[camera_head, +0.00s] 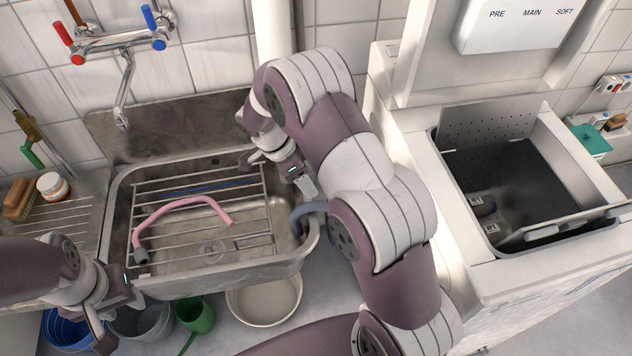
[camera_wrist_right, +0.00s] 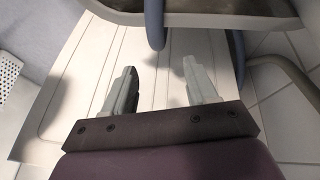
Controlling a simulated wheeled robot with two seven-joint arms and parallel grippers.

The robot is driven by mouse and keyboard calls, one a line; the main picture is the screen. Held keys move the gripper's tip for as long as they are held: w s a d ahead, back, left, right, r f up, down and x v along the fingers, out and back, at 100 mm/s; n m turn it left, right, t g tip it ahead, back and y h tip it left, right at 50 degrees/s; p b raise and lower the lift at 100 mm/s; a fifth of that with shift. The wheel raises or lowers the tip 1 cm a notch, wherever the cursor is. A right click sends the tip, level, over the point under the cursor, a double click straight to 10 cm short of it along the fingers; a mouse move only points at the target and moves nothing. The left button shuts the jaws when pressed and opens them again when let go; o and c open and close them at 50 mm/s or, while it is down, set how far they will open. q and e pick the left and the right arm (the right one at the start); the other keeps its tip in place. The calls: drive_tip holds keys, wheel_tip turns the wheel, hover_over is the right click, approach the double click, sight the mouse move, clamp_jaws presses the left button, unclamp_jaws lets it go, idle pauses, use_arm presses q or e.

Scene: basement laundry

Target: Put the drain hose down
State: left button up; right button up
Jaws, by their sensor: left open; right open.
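A grey-blue drain hose (camera_head: 308,209) is hooked over the right rim of the steel sink (camera_head: 215,279), with its upper end inside the basin. My right gripper (camera_head: 284,175) is open over the right side of the sink, just above and left of the hose; its arm covers part of the hose. In the right wrist view the open right fingers (camera_wrist_right: 160,66) are empty, and a grey-blue hose length (camera_wrist_right: 154,25) hangs just beyond the gap between them. My left gripper (camera_head: 118,316) is open and empty at the sink's front left.
A pink hose (camera_head: 185,203) with a dark end lies on the wire rack (camera_head: 262,242) in the sink. The open-topped washer (camera_head: 465,255) is at right.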

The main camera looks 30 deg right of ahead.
drive_tip(key=s+a+r+n+t+y, duration=0.2)
drive_tip(key=s+r+n, duration=0.3)
drive_tip(key=s+n, duration=0.4)
drive_tip(key=s+a+r+n+t+y, duration=0.2)
drive_tip(key=s+r+n, duration=0.4)
drive_tip(key=n, duration=0.4)
use_arm(q)
wheel_tip(320, 180, up, 21)
drive_tip(key=p, duration=1.9)
drive_tip(key=shift+p, duration=0.35)
use_arm(e)
wheel_tip(320, 180, up, 18)
drive_tip(key=s, duration=0.1)
drive_tip(key=shift+s+r, duration=0.1)
drive_tip(key=shift+s, duration=0.05)
